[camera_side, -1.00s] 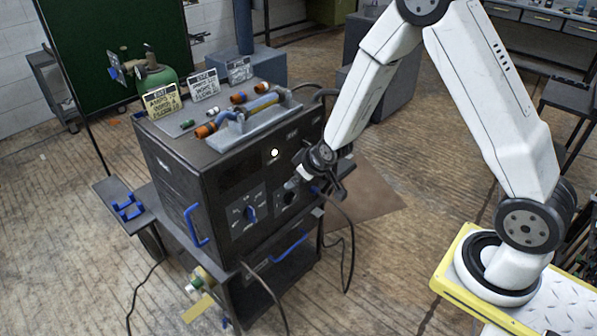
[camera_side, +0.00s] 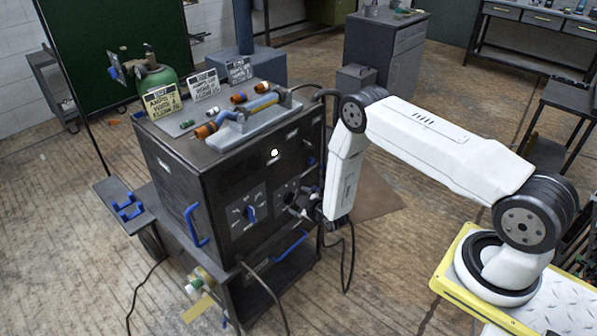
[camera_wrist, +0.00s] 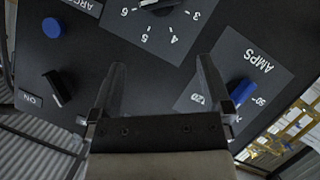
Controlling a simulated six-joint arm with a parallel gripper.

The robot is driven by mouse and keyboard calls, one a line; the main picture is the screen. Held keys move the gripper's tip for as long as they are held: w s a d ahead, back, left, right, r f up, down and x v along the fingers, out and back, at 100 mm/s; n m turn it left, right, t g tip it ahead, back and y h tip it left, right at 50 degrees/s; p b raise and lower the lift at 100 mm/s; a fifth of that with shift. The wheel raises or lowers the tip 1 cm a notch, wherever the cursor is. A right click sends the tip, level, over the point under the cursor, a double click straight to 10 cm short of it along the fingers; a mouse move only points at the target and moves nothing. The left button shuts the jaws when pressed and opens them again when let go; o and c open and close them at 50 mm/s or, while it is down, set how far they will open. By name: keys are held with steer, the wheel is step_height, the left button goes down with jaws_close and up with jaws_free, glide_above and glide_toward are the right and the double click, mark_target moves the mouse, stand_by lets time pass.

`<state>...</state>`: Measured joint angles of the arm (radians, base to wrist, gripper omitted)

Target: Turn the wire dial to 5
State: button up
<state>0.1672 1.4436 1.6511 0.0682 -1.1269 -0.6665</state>
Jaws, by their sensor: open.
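The welder (camera_side: 180,185) is a dark box with a front panel of dials. In the wrist view, a dial plate (camera_wrist: 150,35) numbered around 3 to 6 appears upside down at the top; its black knob (camera_wrist: 163,5) is cut by the frame edge, so its setting cannot be read. The plate's title is out of view. My gripper (camera_wrist: 162,66) is open and empty, its fingertips just below this plate in the picture and apart from the knob. In the side view, my gripper (camera_side: 302,205) is at the panel's right part, where it partly hides the right dial plate (camera_side: 286,193).
The AMPS dial (camera_wrist: 242,92) with a blue knob lies beside the right finger; it also shows in the side view (camera_side: 251,213). A blue button (camera_wrist: 52,27) and a black ON switch (camera_wrist: 57,88) are at left. Dark cables (camera_side: 350,255) hang right of the welder.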

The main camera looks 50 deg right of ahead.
mark_target(292, 200)
steer(key=f, duration=0.1)
steer(key=s+f, duration=0.1)
steer(key=d+f+t, duration=0.1)
steer(key=shift+s+f+h, duration=0.2)
steer(key=shift+s+h, duration=0.15)
steer(key=shift+h, duration=0.05)
steer(key=shift+w, duration=0.1)
steer(key=shift+x, duration=3.8)
steer(key=shift+a, duration=0.1)
steer(key=shift+c, duration=0.2)
steer(key=c, duration=1.2)
steer(key=shift+o, duration=0.2)
steer(key=shift+n, duration=0.3)
